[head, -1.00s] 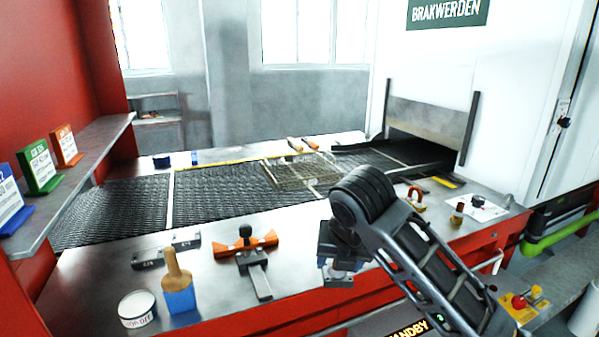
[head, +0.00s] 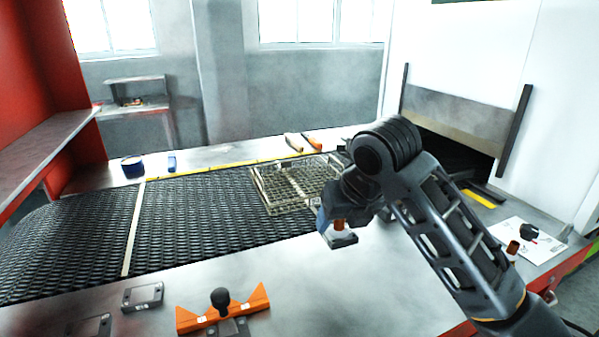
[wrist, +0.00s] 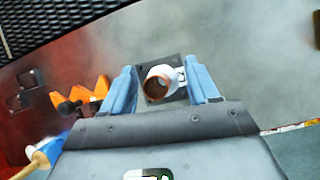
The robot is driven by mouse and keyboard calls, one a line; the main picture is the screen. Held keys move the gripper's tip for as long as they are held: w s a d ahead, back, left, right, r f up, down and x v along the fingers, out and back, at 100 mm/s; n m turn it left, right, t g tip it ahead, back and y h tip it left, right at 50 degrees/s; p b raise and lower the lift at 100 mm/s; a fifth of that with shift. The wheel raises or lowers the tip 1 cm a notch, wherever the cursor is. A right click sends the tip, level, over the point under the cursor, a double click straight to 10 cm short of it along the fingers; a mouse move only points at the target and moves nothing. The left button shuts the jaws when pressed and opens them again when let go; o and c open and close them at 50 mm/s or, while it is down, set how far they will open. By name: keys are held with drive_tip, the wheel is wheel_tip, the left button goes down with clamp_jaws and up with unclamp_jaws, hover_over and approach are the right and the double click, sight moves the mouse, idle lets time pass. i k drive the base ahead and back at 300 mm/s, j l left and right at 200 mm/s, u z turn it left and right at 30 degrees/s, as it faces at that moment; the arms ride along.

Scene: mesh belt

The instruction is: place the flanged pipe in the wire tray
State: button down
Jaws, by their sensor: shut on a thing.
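The flanged pipe is a short pale and copper-coloured tube with a square grey flange (head: 341,240). My gripper (head: 334,219) is shut on it and holds it flange-down above the metal counter, just right of and in front of the wire tray. In the wrist view the tube (wrist: 160,84) sits between the two blue-grey fingers, with the flange (wrist: 148,72) beyond it. The wire tray (head: 286,209) is a shallow mesh basket lying on the belt. My wrist and gripper hide a little of its right side. It looks empty.
The dark mesh belt (head: 200,215) runs into an oven opening on the right. An orange bracket with a black knob (head: 222,308) and a dark block (head: 142,296) lie on the front counter. Orange-handled tools (head: 303,142) lie behind the tray. The counter under my gripper is clear.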

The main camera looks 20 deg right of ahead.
sight(293, 190)
drive_tip(key=i+l, duration=0.3)
drive_tip(key=i, duration=0.15)
drive_tip(key=i+l, duration=0.3)
drive_tip(key=i, duration=0.2)
